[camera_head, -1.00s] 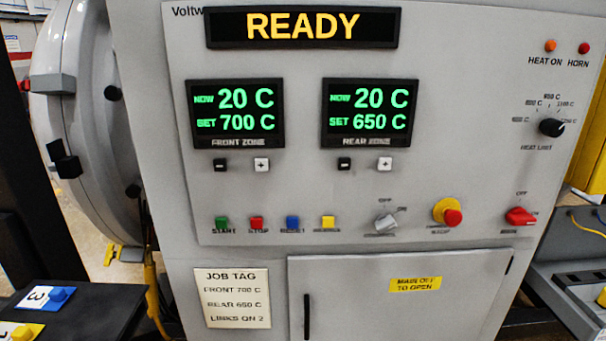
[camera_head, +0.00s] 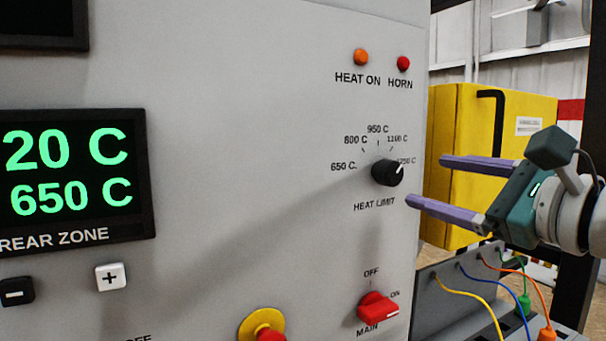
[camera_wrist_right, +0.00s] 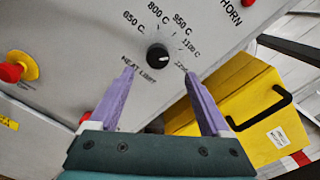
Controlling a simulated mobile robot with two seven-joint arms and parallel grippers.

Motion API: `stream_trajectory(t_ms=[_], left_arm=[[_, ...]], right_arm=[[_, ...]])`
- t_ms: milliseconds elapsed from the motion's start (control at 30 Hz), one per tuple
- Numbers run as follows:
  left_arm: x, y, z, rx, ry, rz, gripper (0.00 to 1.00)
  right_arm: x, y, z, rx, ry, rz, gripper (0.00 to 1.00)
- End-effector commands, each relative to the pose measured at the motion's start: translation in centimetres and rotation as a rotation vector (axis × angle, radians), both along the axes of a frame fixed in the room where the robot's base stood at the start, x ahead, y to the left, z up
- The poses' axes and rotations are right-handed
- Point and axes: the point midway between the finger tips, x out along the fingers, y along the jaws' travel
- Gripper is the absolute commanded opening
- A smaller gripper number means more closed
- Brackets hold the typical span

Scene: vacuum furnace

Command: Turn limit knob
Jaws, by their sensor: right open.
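The heat limit knob (camera_head: 388,172) is a round black knob with a white pointer mark on the grey control panel (camera_head: 250,120). Its scale runs from 650 C to 1250 C, and the pointer is toward the 1250 C end at right. My right gripper (camera_head: 424,180) is open and empty, just right of the knob, its purple fingers pointing at the panel above and below knob height. In the right wrist view the knob (camera_wrist_right: 158,56) is ahead, between the open fingers and beyond their tips. My left gripper is out of view.
The red main switch (camera_head: 377,308) is below the knob, and a yellow-collared red button (camera_head: 265,325) is lower left. The heat-on lamp (camera_head: 361,57) and horn lamp (camera_head: 404,64) are above. A yellow cabinet (camera_head: 480,150) stands behind my gripper, with coloured cables (camera_head: 480,290) below.

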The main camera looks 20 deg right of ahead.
Motion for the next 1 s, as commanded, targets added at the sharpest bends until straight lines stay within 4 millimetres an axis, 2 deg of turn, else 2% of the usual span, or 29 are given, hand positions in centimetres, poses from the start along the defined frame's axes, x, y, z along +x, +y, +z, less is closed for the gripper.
stream_trajectory(t_ms=[300,500,900,1000], left_arm=[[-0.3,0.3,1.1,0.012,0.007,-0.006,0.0],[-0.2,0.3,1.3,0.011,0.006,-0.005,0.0],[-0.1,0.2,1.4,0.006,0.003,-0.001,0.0],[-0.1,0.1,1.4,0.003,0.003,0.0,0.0]], right_arm=[[5.7,0.6,0.2,-0.005,0.003,0.004,0.81],[7.9,0.7,0.1,-0.007,0.003,0.002,0.81],[8.6,0.8,0.0,-0.01,0.004,0.003,0.81],[8.6,0.8,0.0,-0.01,0.005,0.003,0.7]])
